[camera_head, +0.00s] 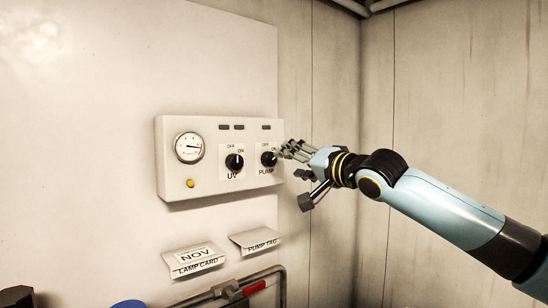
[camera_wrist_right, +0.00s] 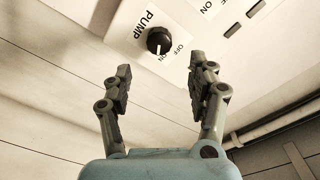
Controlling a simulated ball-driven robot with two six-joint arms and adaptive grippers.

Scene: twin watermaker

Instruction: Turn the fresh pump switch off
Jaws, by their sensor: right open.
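The black PUMP knob (camera_head: 268,159) is at the right end of a white control box (camera_head: 208,188) on the wall. It also shows in the right wrist view (camera_wrist_right: 158,41), where its white mark appears to face the ON label. My right gripper (camera_head: 291,160) is just right of the knob in the head view. In the right wrist view its open, empty fingers (camera_wrist_right: 160,66) are spread to either side, with the knob beyond the gap between them. No contact with the knob can be seen. My left gripper is not in view.
The UV knob (camera_head: 234,161), a round gauge (camera_head: 189,147) and a yellow button (camera_head: 190,183) share the box. A lamp card (camera_head: 194,261) and a pump tag (camera_head: 257,240) hang below. A pipe with a red-handled valve (camera_head: 254,288) runs lower down.

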